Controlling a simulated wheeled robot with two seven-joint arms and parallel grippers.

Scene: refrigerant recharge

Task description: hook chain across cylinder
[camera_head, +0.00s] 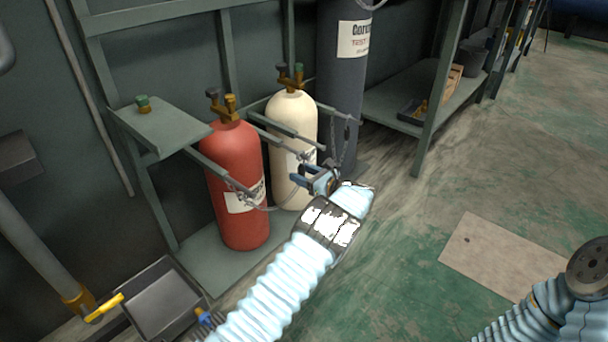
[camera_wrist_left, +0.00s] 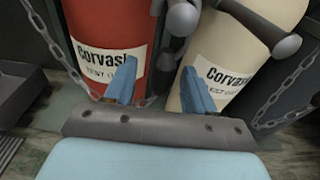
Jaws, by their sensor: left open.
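A red cylinder (camera_head: 238,180) and a cream cylinder (camera_head: 292,130) stand upright side by side in a grey rack. A chain (camera_head: 240,188) lies low across the red cylinder's front in the head view; it also shows at the left of the left wrist view (camera_wrist_left: 55,48). Another chain (camera_head: 338,150) hangs beside the cream cylinder, seen at right in the left wrist view (camera_wrist_left: 290,92). My left gripper (camera_head: 313,180) is open in front of the cylinders, its blue fingers (camera_wrist_left: 158,78) apart. I cannot tell whether it touches a chain.
Grey rack bars (camera_head: 270,140) run between the cylinders. A tall dark cylinder (camera_head: 338,80) stands behind at right. A grey tray (camera_head: 162,300) sits low at left, and a shelf (camera_head: 400,118) stands at back right. My right arm shows at lower right. Floor at right is open.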

